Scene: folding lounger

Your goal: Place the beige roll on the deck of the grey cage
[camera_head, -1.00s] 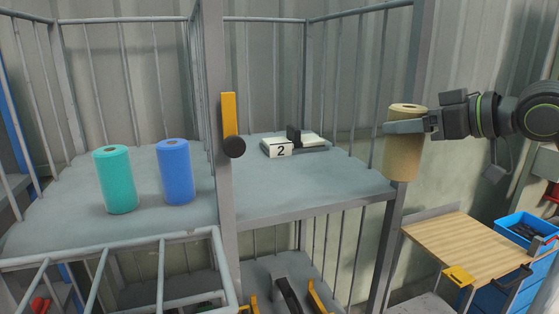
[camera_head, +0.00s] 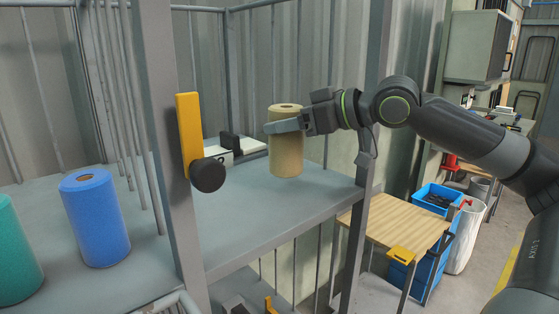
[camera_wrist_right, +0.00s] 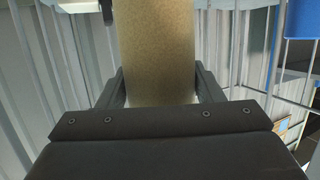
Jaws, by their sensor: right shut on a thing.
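The beige roll (camera_head: 286,155) is upright in the head view, over the right part of the grey cage's deck (camera_head: 265,215). My right gripper (camera_head: 284,126) comes in from the right and is shut on the roll's upper part. The roll's base appears at or just above the deck; I cannot tell whether it touches. In the right wrist view the beige roll (camera_wrist_right: 155,50) stands between the two fingers (camera_wrist_right: 158,88). My left gripper is not in view.
A blue roll (camera_head: 95,218) and a teal roll (camera_head: 15,255) stand on the deck at the left. A grey post with a yellow-handled latch (camera_head: 189,135) is in front. The deck's front right is clear. A wooden table (camera_head: 395,220) is at right.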

